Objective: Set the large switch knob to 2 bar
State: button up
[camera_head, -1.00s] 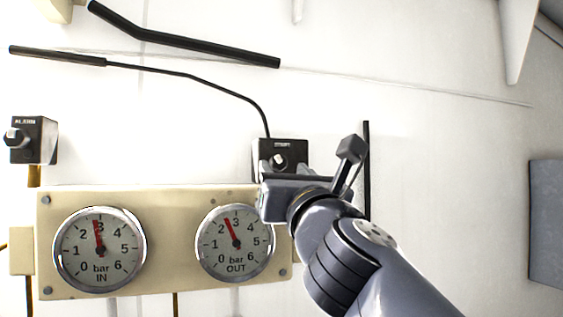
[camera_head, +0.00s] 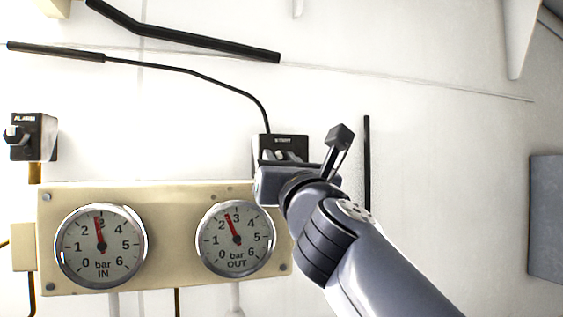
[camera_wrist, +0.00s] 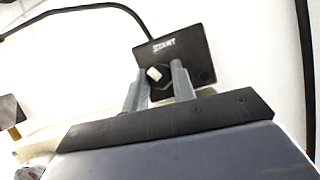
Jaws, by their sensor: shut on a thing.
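A black switch box labelled START (camera_head: 291,140) is on the white wall, right of centre in the head view. It also shows in the wrist view (camera_wrist: 195,52). Its small knob with a pale face (camera_wrist: 154,74) sits between the two grey fingers. My gripper (camera_head: 285,156) is at the box front, shut on this knob; it also shows in the wrist view (camera_wrist: 160,72). The fingers hide part of the knob, and no bar scale is readable on the box. The IN gauge (camera_head: 101,246) reads slightly under 3 bar. The OUT gauge (camera_head: 236,239) reads between 2 and 3 bar.
The cream gauge panel (camera_head: 170,195) lies just below and left of my gripper. An ALARM box with a knob (camera_head: 34,137) is at the far left. A black cable (camera_head: 190,75) runs to the START box. A black vertical bar (camera_head: 366,165) stands to its right.

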jog(key=c, duration=0.3)
jog(key=shift+m, duration=0.4)
jog(key=shift+a+r+m+g+h+b, duration=0.1)
jog(key=shift+m+g+h+b, duration=0.2)
jog(key=shift+m+h, duration=1.5)
jog(key=shift+a+m+g+h+b, duration=0.1)
jog(key=shift+m+g+h+b, duration=0.3)
jog(key=shift+m, duration=2.75)
jog(key=shift+a+r+m+g+h+b, duration=0.15)
jog(key=shift+m+h, duration=1.05)
jog(key=shift+m, duration=1.25)
jog(key=shift+d+f, duration=0.1)
jog(key=shift+f, duration=0.05)
